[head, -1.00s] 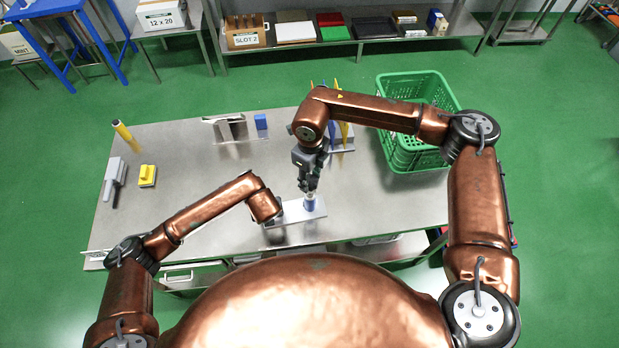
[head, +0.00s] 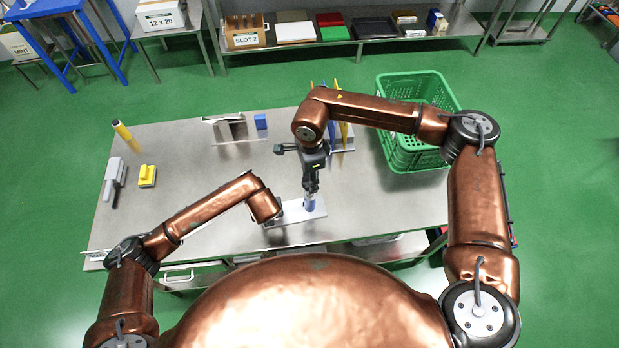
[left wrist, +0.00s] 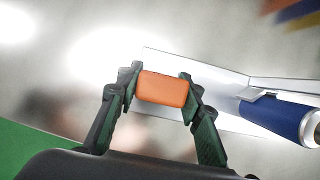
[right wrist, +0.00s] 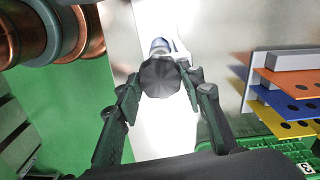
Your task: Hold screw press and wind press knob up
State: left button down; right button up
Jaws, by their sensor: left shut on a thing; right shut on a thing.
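The screw press has a pale base plate (head: 290,216) near the table's front edge and a blue cylinder (head: 309,203) standing on it. My right gripper (head: 311,188) is above the cylinder, pointing down. In the right wrist view its fingers are shut on the dark faceted press knob (right wrist: 160,77), with the pale plate below. My left gripper (left wrist: 162,88) is shut on an orange block (left wrist: 163,90), beside the pale plate and the blue cylinder (left wrist: 275,120). In the head view my left arm hides this gripper and the orange block.
A green crate (head: 385,90) stands at the table's right. A rack with coloured sheets (right wrist: 290,98) is near my right gripper. A yellow block (head: 147,175), a grey tool (head: 113,175) and a yellow tube (head: 124,133) are at the left. The table's left middle is clear.

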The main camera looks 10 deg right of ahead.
jog(key=n, duration=1.3)
jog(key=shift+n, duration=0.4)
jog(key=n, duration=0.6)
jog(key=shift+s, duration=0.1)
jog(key=n, duration=0.6)
jog(key=shift+n, duration=0.3)
jog(key=o, duration=1.2)
jog(key=shift+c, duration=0.2)
notch_tip(320, 180, up, 12)
